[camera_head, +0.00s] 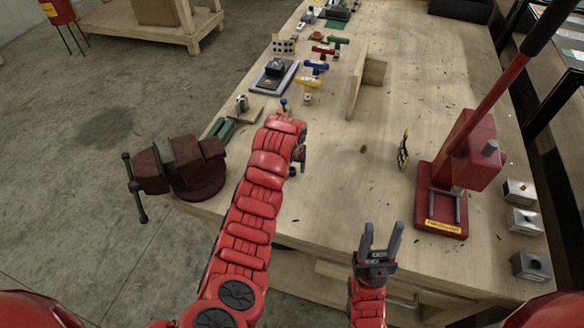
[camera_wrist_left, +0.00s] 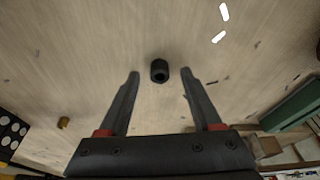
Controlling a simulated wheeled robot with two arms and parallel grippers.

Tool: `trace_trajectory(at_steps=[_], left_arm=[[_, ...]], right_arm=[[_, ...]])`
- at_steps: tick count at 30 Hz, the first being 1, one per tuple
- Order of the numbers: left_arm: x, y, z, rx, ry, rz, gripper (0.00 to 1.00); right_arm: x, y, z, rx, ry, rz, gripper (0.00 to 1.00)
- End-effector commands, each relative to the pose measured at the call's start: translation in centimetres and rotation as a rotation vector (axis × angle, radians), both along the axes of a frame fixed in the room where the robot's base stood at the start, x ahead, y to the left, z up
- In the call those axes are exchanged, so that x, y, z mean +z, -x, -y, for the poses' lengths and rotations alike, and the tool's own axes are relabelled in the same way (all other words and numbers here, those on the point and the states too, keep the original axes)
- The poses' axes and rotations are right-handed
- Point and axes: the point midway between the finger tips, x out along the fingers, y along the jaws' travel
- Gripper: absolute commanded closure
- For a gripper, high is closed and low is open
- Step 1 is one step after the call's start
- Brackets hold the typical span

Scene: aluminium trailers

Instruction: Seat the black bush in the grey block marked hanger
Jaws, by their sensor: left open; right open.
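The black bush (camera_wrist_left: 159,70) is on the wooden bench top, with its dark bore partly showing in the left wrist view. In the head view it shows as a small dark piece (camera_head: 292,172) beside my left gripper (camera_head: 300,160). My left gripper also shows in the wrist view (camera_wrist_left: 160,78). It is open and empty, and the bush appears between its fingertips. I cannot tell the height gap. Three grey blocks (camera_head: 518,192), (camera_head: 524,220), (camera_head: 531,264) stand at the right bench edge. Their markings are unreadable. My right gripper (camera_head: 381,240) is open and empty at the front edge.
A red press (camera_head: 465,165) with a long lever stands left of the blocks. A brown vise (camera_head: 190,167) is on the left corner. A wooden upright (camera_head: 366,88) and coloured T-handles (camera_head: 316,67) stand farther back. The middle of the bench is mostly clear.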

Motion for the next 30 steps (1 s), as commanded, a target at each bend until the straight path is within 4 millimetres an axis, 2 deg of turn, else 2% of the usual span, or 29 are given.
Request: trace_trajectory(at_steps=[11, 22, 30], left_arm=[[-0.71, -0.16, -0.01, -0.001, -0.001, 0.001, 0.34], [-0.71, -0.15, -0.01, -0.001, -0.001, 0.000, 1.00], [-0.71, -0.15, -0.01, -0.001, -0.001, 0.000, 1.00]], right_arm=[[0.23, 0.00, 0.00, 0.000, 0.000, 0.000, 0.50], [0.23, 0.00, 0.00, 0.000, 0.000, 0.000, 0.50], [0.23, 0.00, 0.00, 0.000, 0.000, 0.000, 0.50]])
